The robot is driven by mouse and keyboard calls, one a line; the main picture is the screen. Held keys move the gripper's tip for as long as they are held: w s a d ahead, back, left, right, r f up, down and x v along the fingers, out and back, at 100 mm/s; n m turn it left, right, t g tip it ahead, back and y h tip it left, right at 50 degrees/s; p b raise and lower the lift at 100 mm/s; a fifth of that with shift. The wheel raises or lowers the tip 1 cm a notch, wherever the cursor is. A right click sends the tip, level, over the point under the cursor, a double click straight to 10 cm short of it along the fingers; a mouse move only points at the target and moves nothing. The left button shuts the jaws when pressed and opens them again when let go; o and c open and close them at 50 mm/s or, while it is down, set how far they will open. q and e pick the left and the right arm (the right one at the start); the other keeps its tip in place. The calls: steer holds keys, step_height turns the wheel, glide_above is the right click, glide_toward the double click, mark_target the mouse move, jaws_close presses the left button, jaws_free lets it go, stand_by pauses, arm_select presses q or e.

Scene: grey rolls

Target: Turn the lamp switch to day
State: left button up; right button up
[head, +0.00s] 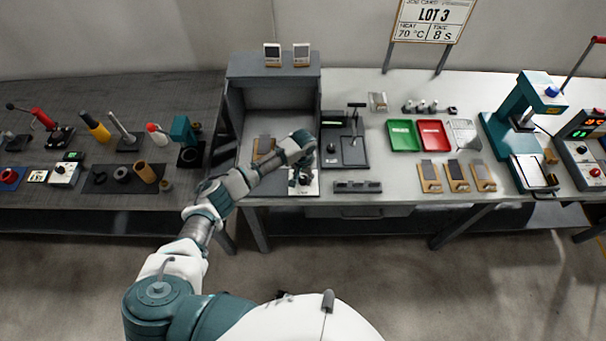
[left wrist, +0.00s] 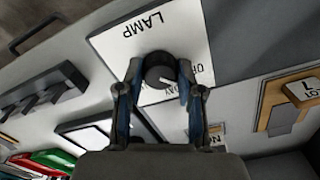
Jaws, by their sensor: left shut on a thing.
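The lamp switch is a white plate (left wrist: 125,38) marked LAMP, seen upside down in the left wrist view, with a round black knob (left wrist: 160,66). A pale pointer line on the knob slants to the lower right in that view. In the head view the plate (head: 311,188) lies at the front of the grey booth, under my left gripper (head: 302,174). My right gripper is out of view.
The grey booth (head: 275,70) has side walls close to my left arm. A wooden-backed card (left wrist: 291,100) lies beside the switch. A dark tray with a small stand (head: 350,153) is to the right, with a black rack (head: 357,187) in front of it. Green (head: 403,136) and red trays lie farther right.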

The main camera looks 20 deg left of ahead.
arm_select(q)
steer(key=shift+s+m+p, duration=0.15)
steer(key=shift+m+p, duration=0.55)
steer(key=shift+m, duration=0.5)
steer(key=m+p, duration=0.1)
steer(key=m, duration=0.1)
steer(key=shift+m, duration=0.3)
steer(key=shift+m+p, duration=0.7)
steer(key=shift+m, duration=1.1)
steer(key=o, duration=1.2)
steer(key=shift+c, duration=0.2)
